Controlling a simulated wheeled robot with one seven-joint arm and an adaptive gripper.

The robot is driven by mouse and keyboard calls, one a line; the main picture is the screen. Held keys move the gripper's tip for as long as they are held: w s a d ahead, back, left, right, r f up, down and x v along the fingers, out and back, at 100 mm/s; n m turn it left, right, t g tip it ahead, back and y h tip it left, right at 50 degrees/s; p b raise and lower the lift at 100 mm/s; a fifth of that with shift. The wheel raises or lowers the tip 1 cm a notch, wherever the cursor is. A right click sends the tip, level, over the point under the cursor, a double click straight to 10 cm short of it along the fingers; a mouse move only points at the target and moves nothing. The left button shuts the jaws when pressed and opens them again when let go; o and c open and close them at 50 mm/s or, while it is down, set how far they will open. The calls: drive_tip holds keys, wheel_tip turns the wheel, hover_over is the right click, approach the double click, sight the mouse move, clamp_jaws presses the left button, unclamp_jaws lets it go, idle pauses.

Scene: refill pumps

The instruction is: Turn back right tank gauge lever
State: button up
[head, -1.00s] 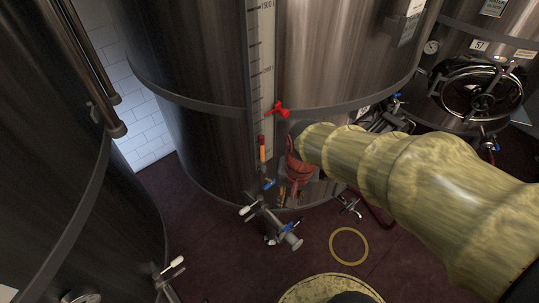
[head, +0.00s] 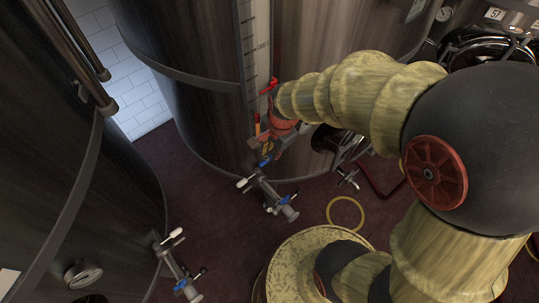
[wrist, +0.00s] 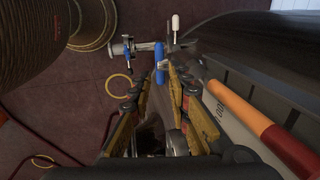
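The tank (head: 320,60) carries a pale gauge strip (head: 258,45) with an orange and red tube (head: 257,124) below; the tube also crosses the right of the wrist view (wrist: 238,105). A blue lever (head: 264,161) is at the tube's foot. In the wrist view a blue handle (wrist: 159,62) shows at my fingertips. My gripper (wrist: 166,76) looks partly open, with a narrow gap between its tips. I cannot tell whether it touches the handle. In the head view my arm partly hides the gripper.
Below the gauge, an outlet valve with a white handle (head: 242,183) juts out. Another tank (head: 60,150) stands close on the left, with its own valve (head: 176,266). A yellow ring (head: 346,213) lies on the dark floor, which is otherwise fairly open there.

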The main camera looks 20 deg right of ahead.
sight(269, 159)
drive_tip(key=shift+w+a+f, duration=0.1)
drive_tip(key=shift+w+f, duration=0.1)
drive_tip(key=shift+f, duration=0.75)
drive_tip(key=shift+w+f, duration=0.2)
drive_tip(key=shift+f, duration=0.75)
drive_tip(key=shift+c, duration=0.4)
drive_tip(key=c, duration=0.4)
clamp_jaws()
